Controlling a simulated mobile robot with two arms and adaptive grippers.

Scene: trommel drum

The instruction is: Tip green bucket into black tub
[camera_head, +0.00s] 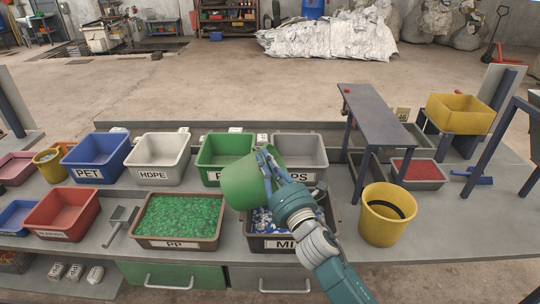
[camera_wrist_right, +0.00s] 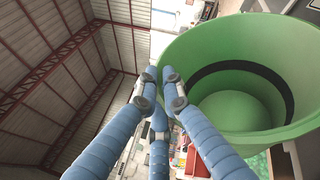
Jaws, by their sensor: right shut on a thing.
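The green bucket (camera_head: 240,184) hangs in the air in the head view, over the left back part of a black tub (camera_head: 256,243) whose label begins "MI". My right gripper (camera_head: 269,166) is shut on the bucket's rim and holds it tilted. In the right wrist view, my right gripper's fingers (camera_wrist_right: 161,84) meet at the left edge of the green bucket (camera_wrist_right: 205,50). Its inside shows a dark band and a smooth green bottom, with no loose pieces visible. Blue and white pieces lie in the tub, partly hidden by my right arm. My left gripper is out of view.
A brown PP tray (camera_head: 140,241) of green pellets stands left of the tub. A yellow bucket (camera_head: 383,226) stands to its right. Behind are a green bin (camera_head: 213,158), a grey bin (camera_head: 303,150) and a white HDPE bin (camera_head: 150,176). A dark raised bench (camera_head: 375,112) stands at back right.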

